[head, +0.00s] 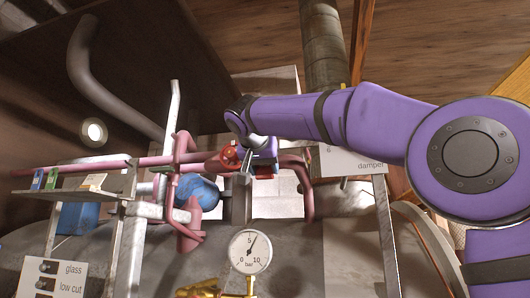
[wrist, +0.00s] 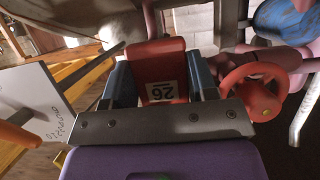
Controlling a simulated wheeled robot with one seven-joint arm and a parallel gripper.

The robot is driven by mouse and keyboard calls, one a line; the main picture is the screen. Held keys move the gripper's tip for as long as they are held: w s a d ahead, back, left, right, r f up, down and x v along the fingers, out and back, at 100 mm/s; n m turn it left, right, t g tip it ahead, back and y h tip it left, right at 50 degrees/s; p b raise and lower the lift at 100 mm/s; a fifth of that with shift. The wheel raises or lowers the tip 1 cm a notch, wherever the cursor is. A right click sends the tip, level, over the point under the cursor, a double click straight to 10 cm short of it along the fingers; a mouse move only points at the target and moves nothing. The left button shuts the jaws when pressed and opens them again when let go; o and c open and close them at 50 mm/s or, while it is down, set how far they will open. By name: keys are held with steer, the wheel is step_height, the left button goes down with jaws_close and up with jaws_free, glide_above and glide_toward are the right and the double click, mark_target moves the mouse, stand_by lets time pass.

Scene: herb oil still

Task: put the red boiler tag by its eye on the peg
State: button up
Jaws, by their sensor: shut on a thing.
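The red boiler tag (wrist: 161,72) is between the two blue fingers of my gripper (wrist: 158,80) in the wrist view. It bears a white label reading 26, upside down in this view. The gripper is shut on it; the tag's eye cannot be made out. In the head view my gripper (head: 258,160) is beside the red handwheel, and a little red of the tag (head: 263,172) shows beneath it. A grey peg-like rod (wrist: 92,70) sticks out from a white lettered board (wrist: 38,98), left of and apart from the tag.
The red handwheel (wrist: 255,92) is close by the right finger. Pink pipes (head: 307,185), a blue bulb (head: 197,190) and a pressure gauge (head: 249,252) crowd the middle. A damper board (head: 352,161) stands right of the gripper. A shelf (head: 75,188) holds small tags at left.

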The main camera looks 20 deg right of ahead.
steer(key=shift+f, duration=0.15)
stand_by(0.8)
steer(key=o, duration=0.9)
steer(key=v, duration=1)
steer(key=shift+s+a, duration=0.2)
steer(key=shift+s, duration=0.15)
steer(key=s+d+f+n+g+y, duration=0.2)
steer(key=s+f, duration=0.6)
steer(key=f, duration=0.7)
steer(key=s+d+f+n+g+y, duration=0.1)
steer(key=s+f, duration=0.7)
steer(key=f, duration=0.8)
steer(key=s+d+f+n+g+y, duration=0.2)
steer(key=s+d+f+n+y, duration=0.2)
steer(key=f, duration=1.1)
steer(key=shift+s+d+f+g+y, duration=0.1)
steer(key=shift+s+d+f+y, duration=0.05)
steer(key=shift+s+d, duration=0.5)
steer(key=shift+s+d+f+g+y, duration=0.1)
steer(key=shift+s+d, duration=0.3)
steer(key=shift+s, duration=0.45)
steer(key=shift+s+d+f+g+y, duration=0.1)
steer(key=shift+s+d+f+y, duration=0.05)
steer(key=shift+s+d, duration=0.55)
